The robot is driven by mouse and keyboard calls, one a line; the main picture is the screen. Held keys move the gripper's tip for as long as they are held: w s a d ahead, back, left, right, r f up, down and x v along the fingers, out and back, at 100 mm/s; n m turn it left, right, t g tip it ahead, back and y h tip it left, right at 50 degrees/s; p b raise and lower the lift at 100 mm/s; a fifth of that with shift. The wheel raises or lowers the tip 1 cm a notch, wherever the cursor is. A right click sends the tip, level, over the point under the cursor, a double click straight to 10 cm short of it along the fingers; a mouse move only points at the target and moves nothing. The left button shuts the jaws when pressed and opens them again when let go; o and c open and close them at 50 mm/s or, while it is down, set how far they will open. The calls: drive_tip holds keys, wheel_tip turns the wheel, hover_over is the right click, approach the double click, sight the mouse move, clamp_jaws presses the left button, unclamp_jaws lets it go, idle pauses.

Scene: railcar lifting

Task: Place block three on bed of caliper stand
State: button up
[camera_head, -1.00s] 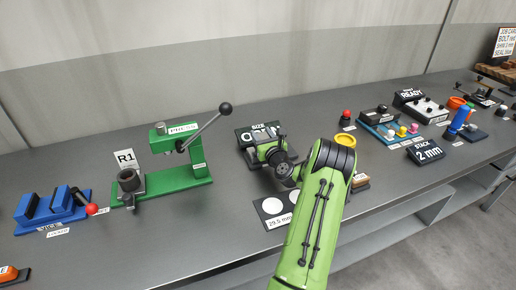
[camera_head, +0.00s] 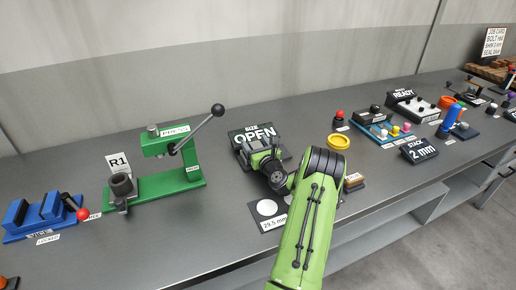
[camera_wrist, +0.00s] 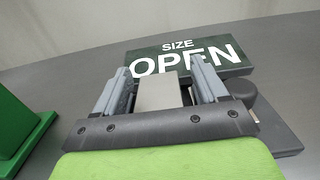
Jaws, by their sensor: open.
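The caliper stand shows as a dark sign (camera_head: 258,133) reading "SIZE OPEN" in the head view, with a dark base partly hidden by my gripper. In the wrist view the same sign (camera_wrist: 222,58) stands just beyond my fingertips, and a dark base plate (camera_wrist: 282,138) shows at right. My gripper (camera_wrist: 159,76) is open, its two grey fingers at either side of a plain light grey block (camera_wrist: 158,93). I cannot tell whether the fingers touch it, what it rests on, or its number. In the head view my gripper (camera_head: 252,148) is in front of the sign.
A green press (camera_head: 160,185) with a raised lever stands left, near a blue vice (camera_head: 45,215). A dark plate (camera_head: 270,222) labelled 29.5 mm with a white disc lies in front, partly behind my arm. A yellow ring (camera_head: 338,141) and a "STACK 2 mm" sign (camera_head: 419,150) are right.

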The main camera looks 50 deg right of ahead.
drive_tip(key=b+v, duration=0.1)
drive_tip(key=v, duration=1)
drive_tip(key=shift+s+b, duration=0.15)
drive_tip(key=shift+b, duration=0.2)
drive_tip(key=shift+s+a, duration=0.3)
drive_tip(key=shift+s, duration=0.05)
drive_tip(key=w+a+n+y, duration=0.1)
drive_tip(key=w+a+r+n+y, duration=0.1)
drive_tip(key=w+a+n, duration=0.1)
drive_tip(key=w+a+r+n+t+y, duration=0.1)
drive_tip(key=a+n, duration=0.1)
drive_tip(key=shift+w+a+r, duration=0.1)
drive_tip(key=shift+w+r, duration=0.1)
drive_tip(key=shift+w, duration=0.2)
drive_tip(key=w+a+r+n+g+y, duration=0.25)
drive_tip(key=a+n+y, duration=0.25)
drive_tip(key=a+n, duration=0.8)
drive_tip(key=w+a+r+n+g+y, duration=0.15)
drive_tip(key=a+n+g+y, duration=0.3)
drive_tip(key=a+n, duration=0.85)
drive_tip(key=s+a+r+n+g+h, duration=0.1)
drive_tip(key=s+a+n, duration=0.3)
drive_tip(key=s, duration=0.6)
drive_tip(key=s+a+r+n+g+h, duration=0.2)
drive_tip(key=s+a+n, duration=0.3)
drive_tip(key=s, duration=0.6)
drive_tip(key=shift+s+a+r+n+g, duration=0.25)
drive_tip(key=shift+a+r+n+g, duration=0.15)
drive_tip(key=shift+r+n, duration=0.6)
